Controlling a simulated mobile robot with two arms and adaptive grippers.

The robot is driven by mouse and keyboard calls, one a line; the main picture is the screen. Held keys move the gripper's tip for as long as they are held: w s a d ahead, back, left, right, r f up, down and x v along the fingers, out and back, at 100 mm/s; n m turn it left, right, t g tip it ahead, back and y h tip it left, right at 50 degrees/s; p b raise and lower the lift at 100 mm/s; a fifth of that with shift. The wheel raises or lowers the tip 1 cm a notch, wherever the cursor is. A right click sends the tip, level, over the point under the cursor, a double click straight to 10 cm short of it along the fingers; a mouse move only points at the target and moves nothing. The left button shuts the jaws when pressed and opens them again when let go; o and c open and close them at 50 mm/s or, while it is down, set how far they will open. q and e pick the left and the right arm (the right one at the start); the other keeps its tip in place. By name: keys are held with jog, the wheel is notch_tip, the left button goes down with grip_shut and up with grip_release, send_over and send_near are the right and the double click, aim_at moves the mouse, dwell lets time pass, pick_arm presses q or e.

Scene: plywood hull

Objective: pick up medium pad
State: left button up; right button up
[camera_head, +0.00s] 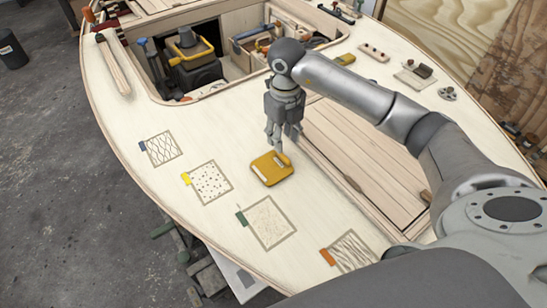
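A yellow pad-like block (272,168) with a small pale label lies on the light wooden deck (230,130). I cannot read the label, so I cannot tell whether it is the medium pad. My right gripper (284,141) points down just above and behind the block, with its fingers apart and nothing seen between them. It looks clear of the block, though the exact gap is hard to judge. My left gripper is not in view.
Outlined patterned squares with blue (161,149), yellow (207,183), green (267,222) and orange (350,251) tabs run along the near deck edge. An open hatch with a yellow-handled tool bag (190,52) lies behind. A smaller yellow block (345,59) lies at the right back.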

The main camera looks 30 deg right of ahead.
aim_at(284, 156)
jog(key=shift+s+f, duration=0.15)
jog(key=shift+f, duration=1.2)
jog(key=f+p, duration=0.1)
jog(key=f, duration=0.3)
jog(key=shift+d+f+p, duration=0.2)
jog(key=shift+p, duration=0.2)
jog(key=shift+f, duration=0.4)
jog(key=c, duration=0.5)
grip_shut()
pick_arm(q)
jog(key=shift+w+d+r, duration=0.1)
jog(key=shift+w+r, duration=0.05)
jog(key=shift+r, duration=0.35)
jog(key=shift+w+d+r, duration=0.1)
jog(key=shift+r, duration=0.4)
